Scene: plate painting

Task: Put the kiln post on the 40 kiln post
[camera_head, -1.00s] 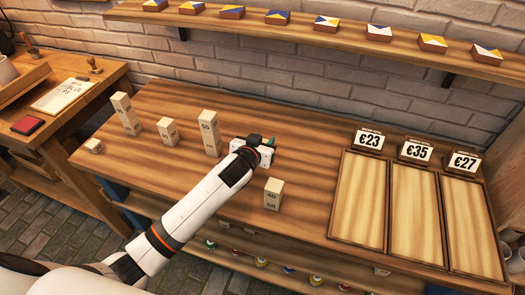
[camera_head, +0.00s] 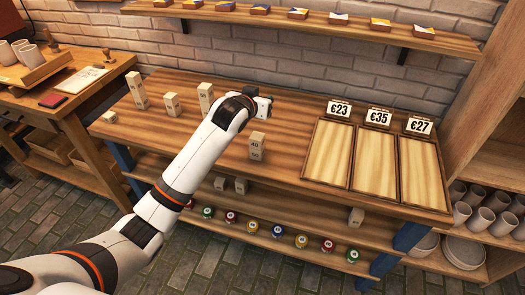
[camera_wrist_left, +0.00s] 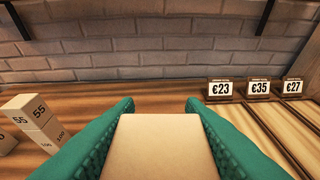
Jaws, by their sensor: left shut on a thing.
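My left gripper (camera_head: 264,103) is over the worktop, beyond the 40 kiln post. In the left wrist view its green fingers (camera_wrist_left: 158,108) are shut on a plain beige kiln post (camera_wrist_left: 158,145). The head view hides this held post behind the gripper and wrist. The 40 kiln post (camera_head: 258,139) stands upright nearer the front edge, on top of another block, and is apart from the gripper. My right gripper is not in view.
Other posts stand left on the worktop (camera_head: 290,170): a tall one (camera_head: 137,91), a short one (camera_head: 171,104), a small block (camera_head: 109,116) and a stack topped by a 55 post (camera_wrist_left: 30,112). Priced wooden trays (camera_head: 326,162) lie right. A tile shelf (camera_head: 300,26) hangs behind.

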